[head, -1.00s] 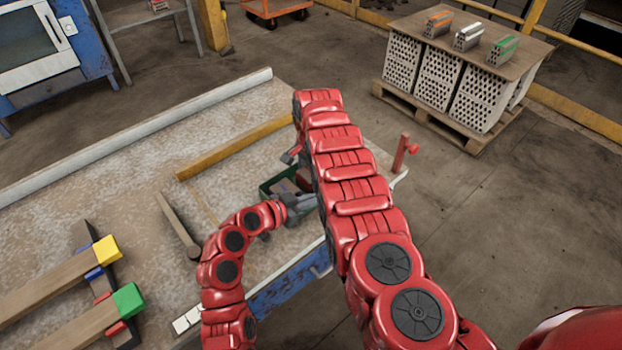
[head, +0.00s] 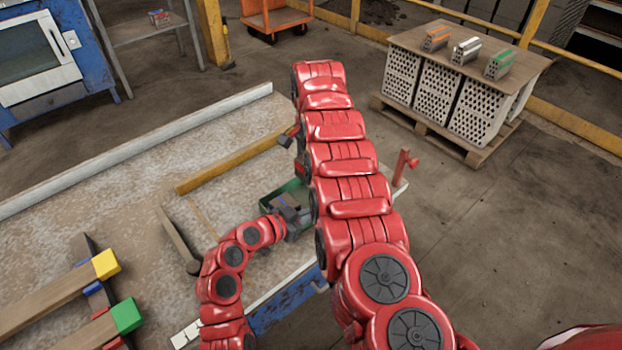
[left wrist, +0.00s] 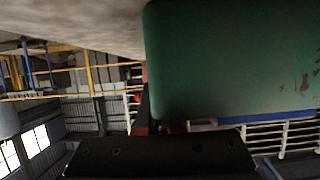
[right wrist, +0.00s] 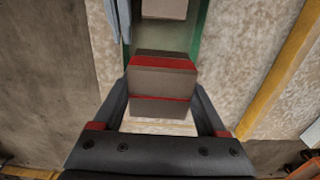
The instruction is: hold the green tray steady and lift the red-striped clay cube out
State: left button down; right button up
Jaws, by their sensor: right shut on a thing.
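The green tray (head: 272,204) sits on the worktable near its front edge, partly hidden by my arms. The red-striped clay cube (right wrist: 163,83) is between the fingers of my right gripper (right wrist: 164,105), which is shut on it. It appears held above the tray, whose green wall (right wrist: 200,35) shows behind it. In the head view my right arm hides the cube. My left gripper (head: 294,220) is at the tray's near side. In the left wrist view the tray wall (left wrist: 235,60) fills the upper right, and I cannot tell how far the fingers are closed.
Another plain block (right wrist: 165,8) lies in the tray. A yellow bar (head: 230,160) lies on the table behind it, and a red clamp-like post (head: 402,166) stands at the right corner. Wooden bars with coloured ends (head: 105,264) lie at left. A brick pallet (head: 455,100) stands beyond.

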pick_arm(q)
jog(key=c, duration=1)
grip_release()
pick_arm(e)
jog(key=shift+r, duration=0.1)
pick_arm(q)
jog(key=shift+a, duration=0.1)
